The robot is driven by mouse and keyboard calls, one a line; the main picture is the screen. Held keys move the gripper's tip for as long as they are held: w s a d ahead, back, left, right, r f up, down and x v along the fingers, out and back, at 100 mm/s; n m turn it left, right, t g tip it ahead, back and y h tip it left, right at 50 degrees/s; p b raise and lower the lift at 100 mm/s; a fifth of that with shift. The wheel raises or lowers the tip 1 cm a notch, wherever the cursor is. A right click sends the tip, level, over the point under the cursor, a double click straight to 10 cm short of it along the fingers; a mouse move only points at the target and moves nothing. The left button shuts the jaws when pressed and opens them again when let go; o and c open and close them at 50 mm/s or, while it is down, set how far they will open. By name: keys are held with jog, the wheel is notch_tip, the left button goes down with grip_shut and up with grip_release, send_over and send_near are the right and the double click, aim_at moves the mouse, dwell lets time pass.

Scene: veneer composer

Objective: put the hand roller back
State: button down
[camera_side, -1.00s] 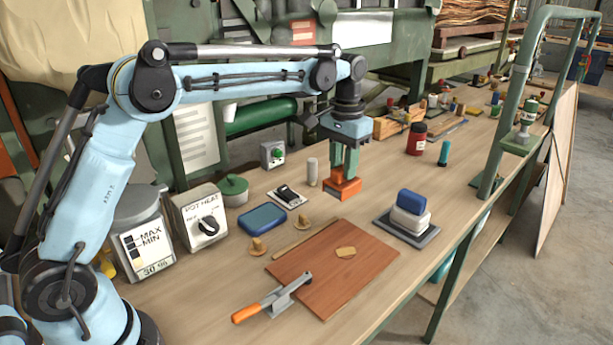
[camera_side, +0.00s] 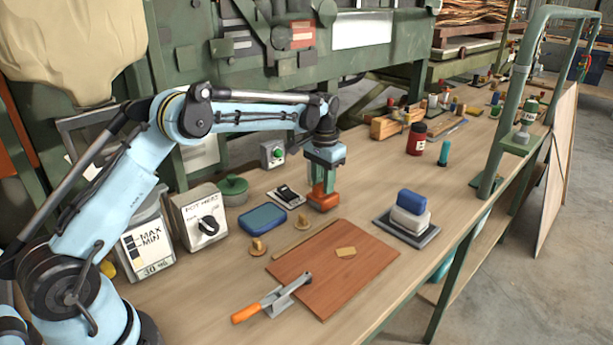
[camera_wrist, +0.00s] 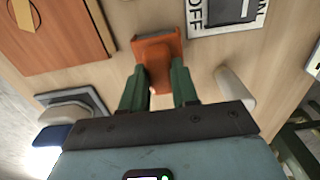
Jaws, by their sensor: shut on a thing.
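My gripper (camera_side: 323,180) points down over the middle of the bench, its green fingers shut on an orange block-like thing (camera_side: 323,199). In the wrist view this orange thing (camera_wrist: 157,55) is narrow between the fingers (camera_wrist: 160,88) and widens into a broad head. I cannot tell whether it touches the bench. An orange-handled tool with a pale metal part (camera_side: 273,299) lies across the near-left edge of the reddish-brown board (camera_side: 335,275). I cannot tell for sure which of these two is the hand roller.
A small switch box (camera_side: 286,197) is close left of my gripper. A pale cylinder (camera_wrist: 236,88) stands beside it in the wrist view. A blue-lidded tray (camera_side: 262,219), wooden knobs (camera_side: 257,246) and stacked blocks on a dark pad (camera_side: 408,233) surround the board.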

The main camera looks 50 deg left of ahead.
jog(key=shift+f, duration=0.15)
jog(key=c, duration=0.8)
grip_release()
jog(key=shift+c, duration=0.2)
jog(key=s+d+r+t, duration=0.1)
jog(key=s+r, duration=0.1)
jog(key=r, duration=0.6)
jog(key=s+d+r+t, duration=0.1)
jog(key=s+d+r, duration=0.1)
jog(key=r, duration=0.7)
jog(key=s+d+f+t, duration=0.2)
jog(key=s+f, duration=0.2)
jog(key=s, duration=0.6)
jog(key=s+d+f+t, duration=0.3)
jog(key=s, duration=0.8)
jog(key=shift+s+d+f, duration=0.2)
jog(key=shift+s+f, duration=0.05)
jog(key=shift+f, duration=0.1)
